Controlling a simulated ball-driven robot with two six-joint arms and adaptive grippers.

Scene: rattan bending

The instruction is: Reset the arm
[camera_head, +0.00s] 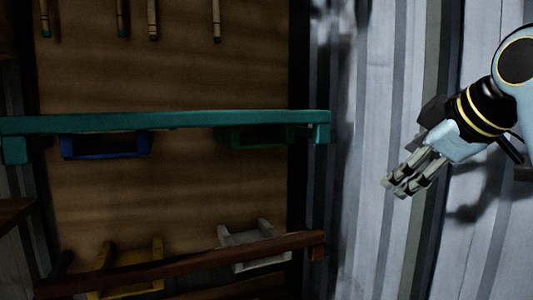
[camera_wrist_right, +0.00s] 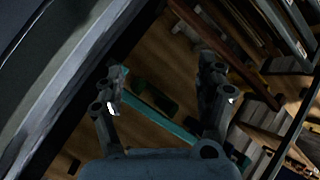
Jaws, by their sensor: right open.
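My right arm comes in from the right edge in the head view. My right gripper (camera_head: 394,188) hangs in front of the pale corrugated wall, pointing down and to the left, to the right of the teal bar. In the right wrist view the two fingers of the right gripper (camera_wrist_right: 172,102) stand apart with nothing between them. My left gripper is not in view.
A teal bar (camera_head: 180,121) spans the wooden back panel (camera_head: 190,75). Blue (camera_head: 105,146) and dark green (camera_head: 255,137) bins sit just below it. Lower down are a red-brown bar (camera_head: 190,265), a yellow bin (camera_head: 130,270) and a grey bin (camera_head: 250,240). Rods hang at the top.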

